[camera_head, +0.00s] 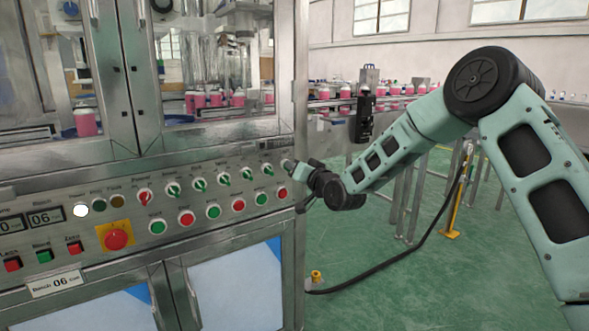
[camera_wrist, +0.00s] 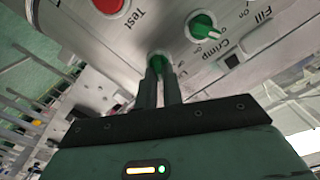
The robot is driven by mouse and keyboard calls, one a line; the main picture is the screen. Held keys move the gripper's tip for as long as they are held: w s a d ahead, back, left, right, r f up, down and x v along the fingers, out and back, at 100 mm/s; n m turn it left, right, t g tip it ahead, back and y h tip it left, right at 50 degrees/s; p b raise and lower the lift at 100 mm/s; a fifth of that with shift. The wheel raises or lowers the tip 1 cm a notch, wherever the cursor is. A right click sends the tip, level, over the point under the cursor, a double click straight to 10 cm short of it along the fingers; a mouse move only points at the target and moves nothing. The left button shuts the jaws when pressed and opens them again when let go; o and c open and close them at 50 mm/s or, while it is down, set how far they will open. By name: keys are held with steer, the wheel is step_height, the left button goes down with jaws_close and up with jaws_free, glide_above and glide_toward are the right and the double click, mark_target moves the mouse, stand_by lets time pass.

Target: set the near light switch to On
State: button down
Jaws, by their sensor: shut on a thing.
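The near light switch is a green rotary knob (camera_wrist: 156,60) at the right end of the upper row on the machine's panel. In the wrist view its label is mostly hidden, with only its first letters showing beside my fingers. My gripper (camera_wrist: 160,72) is shut on this knob, its two dark fingers at either side of it. In the head view my gripper (camera_head: 291,167) reaches the panel's right edge and covers most of the knob. The knob's exact setting cannot be told.
A neighbouring green knob (camera_wrist: 202,25), near the word Crimp, and a red button (camera_wrist: 109,4) are close to my fingers. The panel (camera_head: 130,191) carries several more knobs and buttons and a red emergency button (camera_head: 116,239). Open green floor (camera_head: 380,285) lies right of the machine.

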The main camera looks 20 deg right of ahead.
steer(key=shift+f, duration=0.1)
steer(key=c, duration=1.5)
jaws_free()
steer(key=shift+c, duration=0.2)
steer(key=v, duration=1.7)
steer(key=shift+s, duration=0.2)
